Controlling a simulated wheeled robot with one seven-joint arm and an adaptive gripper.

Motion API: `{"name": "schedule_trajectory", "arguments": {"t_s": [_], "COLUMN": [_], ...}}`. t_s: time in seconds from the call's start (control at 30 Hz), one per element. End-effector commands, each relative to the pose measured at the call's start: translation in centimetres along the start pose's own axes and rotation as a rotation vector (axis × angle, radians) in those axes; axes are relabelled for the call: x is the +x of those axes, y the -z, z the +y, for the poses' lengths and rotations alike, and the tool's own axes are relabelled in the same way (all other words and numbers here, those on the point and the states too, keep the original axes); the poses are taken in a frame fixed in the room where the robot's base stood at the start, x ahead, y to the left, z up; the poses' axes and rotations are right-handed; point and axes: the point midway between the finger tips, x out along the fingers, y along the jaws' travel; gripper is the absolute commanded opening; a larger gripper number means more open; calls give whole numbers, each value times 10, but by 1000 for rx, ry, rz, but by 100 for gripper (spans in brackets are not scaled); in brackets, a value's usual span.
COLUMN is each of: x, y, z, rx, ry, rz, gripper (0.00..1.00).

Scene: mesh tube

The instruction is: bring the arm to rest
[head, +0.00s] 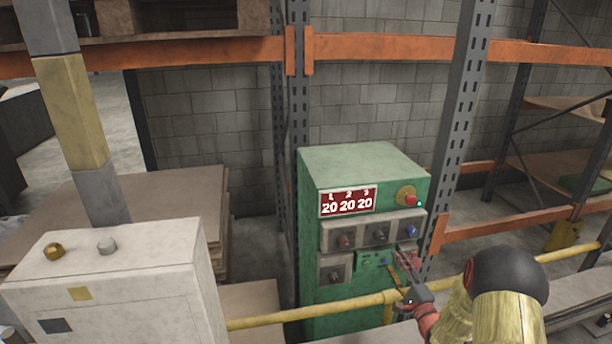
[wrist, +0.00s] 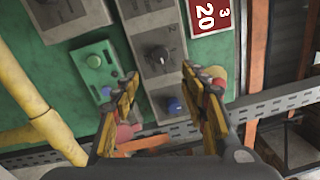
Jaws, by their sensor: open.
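My arm comes in from the lower right in the head view, and my gripper (head: 405,278) is close to the front of a green control cabinet (head: 370,167). In the wrist view my gripper (wrist: 165,95) has its two yellow fingers spread apart, with nothing held between them. Grey knob panels and a small green panel (wrist: 96,72) of the cabinet lie beyond the fingers. Part of the cabinet's lower right front is hidden by my gripper in the head view.
A yellow rail (head: 310,310) runs across in front of the cabinet, near my arm. A grey rack post (head: 462,110) stands at the cabinet's right. A pale box (head: 125,285) with two knobs stands at left. Flat boards (head: 150,195) are stacked behind it.

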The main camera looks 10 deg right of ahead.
Motion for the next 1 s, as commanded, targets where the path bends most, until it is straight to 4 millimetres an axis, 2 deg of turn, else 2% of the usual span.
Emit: {"name": "schedule_trajectory", "arguments": {"t_s": [0.07,0.13,0.17,0.27,0.3,0.4,0.53,0.67,0.77,0.87,1.0], "x": [0,0,-1,-13,-22,-52,-94,-136,-168,-201,-248], "y": [1,6,10,29,36,55,68,60,41,10,-46], "z": [2,14,22,63,83,122,139,130,110,82,36], "rx": [-44,-118,-160,-317,-379,-528,-715,-874,-976,-1058,-1145], "ry": [-7,-52,-83,-246,-328,-539,-803,-1038,-1192,-1318,-1430], "rz": [3,18,29,80,95,114,89,-1,-108,-239,-446], "gripper": [44,44,44,44,44,44,44,44,44,44,44]}}
